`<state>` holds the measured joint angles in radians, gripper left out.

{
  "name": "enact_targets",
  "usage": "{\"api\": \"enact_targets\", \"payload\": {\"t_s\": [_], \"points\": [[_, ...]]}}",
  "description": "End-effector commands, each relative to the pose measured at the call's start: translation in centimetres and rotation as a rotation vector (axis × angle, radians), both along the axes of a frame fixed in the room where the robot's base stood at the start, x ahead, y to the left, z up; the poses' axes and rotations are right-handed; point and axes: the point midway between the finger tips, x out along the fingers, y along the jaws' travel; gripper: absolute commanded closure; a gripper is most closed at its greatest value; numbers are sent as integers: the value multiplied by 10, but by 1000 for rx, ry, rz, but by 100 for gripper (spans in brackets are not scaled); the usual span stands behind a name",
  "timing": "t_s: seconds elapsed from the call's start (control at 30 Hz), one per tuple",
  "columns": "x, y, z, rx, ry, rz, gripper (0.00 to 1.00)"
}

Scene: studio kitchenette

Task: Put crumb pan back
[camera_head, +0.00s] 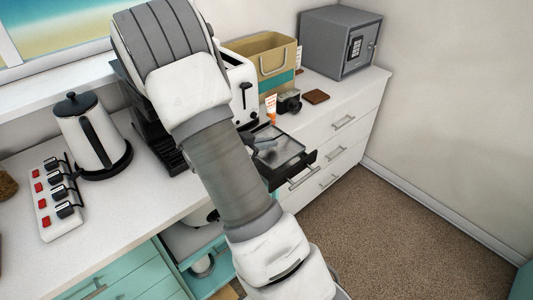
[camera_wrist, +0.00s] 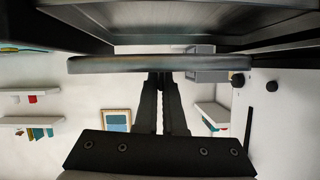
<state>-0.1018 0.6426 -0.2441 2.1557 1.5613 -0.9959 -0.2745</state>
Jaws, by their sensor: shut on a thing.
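The crumb pan (camera_head: 283,158) is a dark, shallow tray with a grey inside. It sits at the counter's front edge, in front of the white toaster (camera_head: 240,85), and sticks out over the drawers. In the wrist view, my gripper's fingers (camera_wrist: 160,78) are close together and shut on the pan's near bar-like edge (camera_wrist: 110,64). The pan's dark surfaces fill the top of that view. My arm hides much of the toaster and the pan's left side.
A white kettle (camera_head: 88,140) and a switched power strip (camera_head: 57,200) stand at left. A tan bin (camera_head: 262,60), small camera (camera_head: 288,102), orange-and-white tube (camera_head: 271,108), brown wallet-like item (camera_head: 316,97) and grey safe (camera_head: 338,42) are behind and right. The floor at right is clear.

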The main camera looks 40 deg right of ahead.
Motion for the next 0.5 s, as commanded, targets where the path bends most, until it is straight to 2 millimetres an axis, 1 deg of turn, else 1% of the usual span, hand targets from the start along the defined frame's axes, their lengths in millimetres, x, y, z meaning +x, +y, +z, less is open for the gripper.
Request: {"api": "enact_targets", "payload": {"t_s": [0.1,0.23,0.4,0.5], "points": [[8,-2,-5,0,1,-1,100],[9,-2,-13,0,2,0,100],[9,-1,-38,0,4,1,100],[9,-1,-46,0,3,1,100]]}}
